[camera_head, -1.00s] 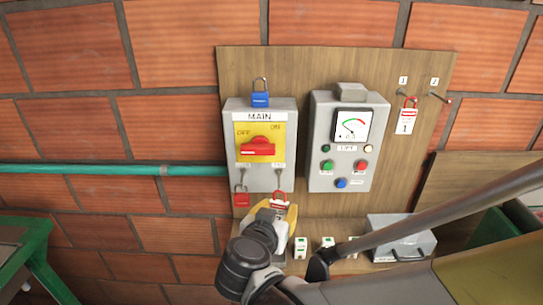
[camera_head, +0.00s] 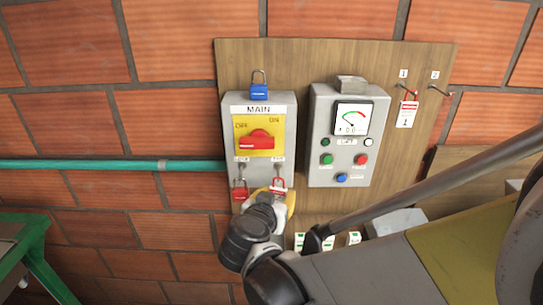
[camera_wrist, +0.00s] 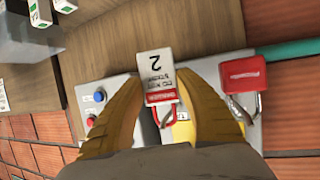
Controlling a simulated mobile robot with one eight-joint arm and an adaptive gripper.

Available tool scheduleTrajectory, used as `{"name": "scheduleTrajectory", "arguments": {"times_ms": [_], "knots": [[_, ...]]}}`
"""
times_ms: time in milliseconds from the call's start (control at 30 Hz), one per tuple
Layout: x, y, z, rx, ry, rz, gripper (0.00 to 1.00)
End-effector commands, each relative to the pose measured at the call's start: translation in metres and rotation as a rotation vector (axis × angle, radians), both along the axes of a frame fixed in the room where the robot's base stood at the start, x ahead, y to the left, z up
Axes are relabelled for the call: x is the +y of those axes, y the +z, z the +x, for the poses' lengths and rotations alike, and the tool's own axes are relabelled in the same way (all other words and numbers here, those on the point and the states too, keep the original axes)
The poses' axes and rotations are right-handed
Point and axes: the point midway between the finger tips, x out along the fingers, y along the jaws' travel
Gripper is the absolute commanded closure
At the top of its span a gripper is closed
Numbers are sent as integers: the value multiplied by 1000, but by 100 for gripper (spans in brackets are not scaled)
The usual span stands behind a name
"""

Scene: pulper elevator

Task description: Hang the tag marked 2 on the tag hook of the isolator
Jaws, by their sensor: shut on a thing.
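My gripper (camera_wrist: 163,115) is shut on the tag marked 2 (camera_wrist: 157,75), a white tag with a red band and red loop, between its yellow fingers. In the head view the tag's red top (camera_head: 278,185) shows just below the isolator's right-hand hook (camera_head: 277,165). Whether the loop is around the hook or only in front of it, I cannot tell. The isolator (camera_head: 259,168) is a grey box labelled MAIN with a red handle on a yellow plate. A red padlock (camera_head: 239,192) hangs at its left-hand hook; it also shows in the wrist view (camera_wrist: 243,75).
A blue padlock (camera_head: 259,92) is on top of the isolator. A grey control box (camera_head: 320,165) with a meter stands close on the right. The tag marked 1 (camera_head: 407,113) hangs on a board peg; the peg marked 2 (camera_head: 438,90) is bare. A teal pipe (camera_head: 90,164) runs left.

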Motion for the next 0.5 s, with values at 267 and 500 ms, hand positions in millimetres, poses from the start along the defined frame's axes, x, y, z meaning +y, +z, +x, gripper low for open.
{"name": "scheduleTrajectory", "arguments": {"times_ms": [267,500], "knots": [[0,0,0,0,0,0,84],[0,0,0,0,0,0,42]]}}
